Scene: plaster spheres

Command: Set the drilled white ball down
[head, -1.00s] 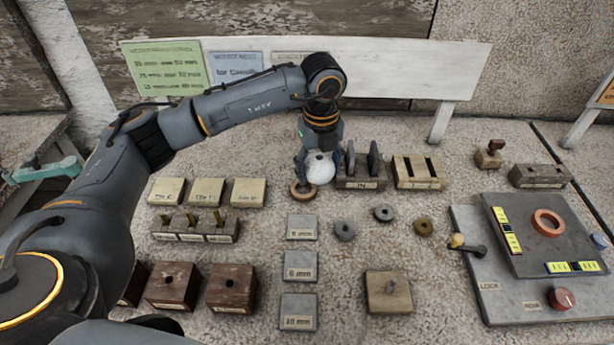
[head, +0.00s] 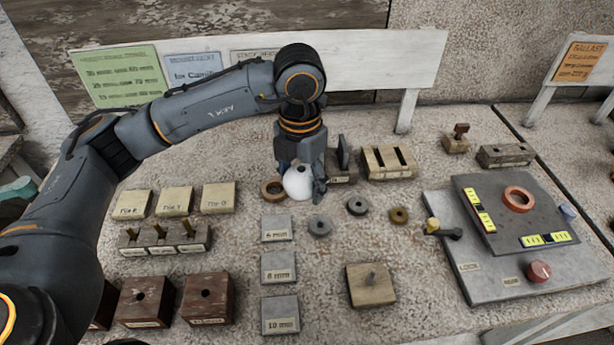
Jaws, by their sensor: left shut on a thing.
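The drilled white ball (head: 299,184) has a dark hole on its upper side. My left gripper (head: 301,180) points down and is shut on it, with a finger at its right side. A tan ring (head: 272,190) lies on the table just left of the ball. The ball hangs low over the table or touches it; I cannot tell which. The gripper hides the ball's back. My right gripper is not in view.
Behind stand a slotted grey block (head: 342,166) and a slotted wooden block (head: 388,162). Square plates (head: 277,268) form a column. A grey panel (head: 467,285) is at right.

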